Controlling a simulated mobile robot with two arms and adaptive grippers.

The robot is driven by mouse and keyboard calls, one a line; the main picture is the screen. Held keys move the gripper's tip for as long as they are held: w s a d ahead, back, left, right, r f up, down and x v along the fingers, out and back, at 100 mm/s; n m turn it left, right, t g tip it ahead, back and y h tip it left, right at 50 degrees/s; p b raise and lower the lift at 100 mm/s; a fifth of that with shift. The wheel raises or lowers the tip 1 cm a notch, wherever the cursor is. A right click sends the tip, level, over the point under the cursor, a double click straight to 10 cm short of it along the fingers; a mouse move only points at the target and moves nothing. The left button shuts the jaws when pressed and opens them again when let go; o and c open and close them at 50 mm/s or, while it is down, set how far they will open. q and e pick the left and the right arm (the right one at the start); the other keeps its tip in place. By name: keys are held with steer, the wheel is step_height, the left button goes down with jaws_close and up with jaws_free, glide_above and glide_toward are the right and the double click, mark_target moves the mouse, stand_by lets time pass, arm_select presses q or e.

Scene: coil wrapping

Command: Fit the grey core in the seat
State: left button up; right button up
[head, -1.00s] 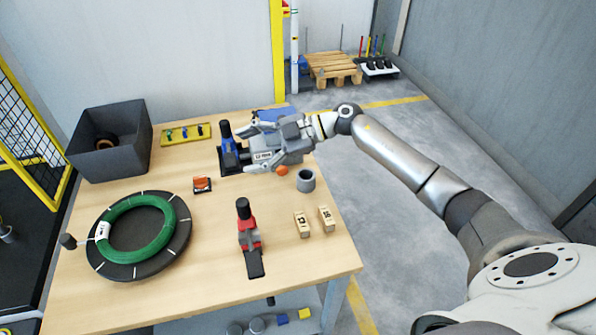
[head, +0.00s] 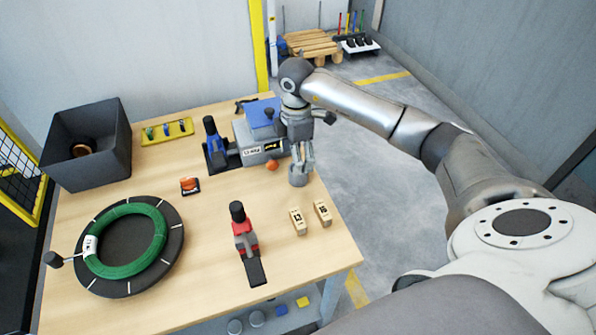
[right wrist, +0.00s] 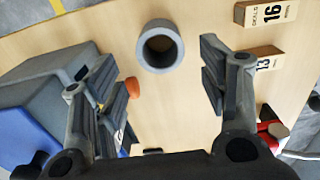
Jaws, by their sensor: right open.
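The grey core (head: 298,180), a short hollow cylinder, stands upright on the table's right side. In the right wrist view the core (right wrist: 160,46) shows its round opening, between and just ahead of the fingers. My right gripper (head: 302,164) points down above the core, open and empty; it also shows in the right wrist view (right wrist: 168,75). In the head view its fingers partly hide the core. A grey machine with a blue top (head: 262,137) stands just left of my right gripper. I cannot tell which part is the seat. My left gripper is not in view.
Blue (head: 214,145) and red (head: 244,240) handled tools, two numbered wooden blocks (head: 299,222), a green coil (head: 150,262) on a dark disc and a dark bin (head: 62,150) are on the table. The table's middle is fairly clear.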

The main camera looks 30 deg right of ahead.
step_height(320, 180, down, 5)
steer(key=shift+s+d+r+p, duration=0.1)
steer(key=shift+s+d+p, duration=0.05)
steer(key=shift+p, duration=0.9)
steer(key=shift+f, duration=0.4)
steer(key=shift+c, duration=0.6)
steer(key=c, duration=1)
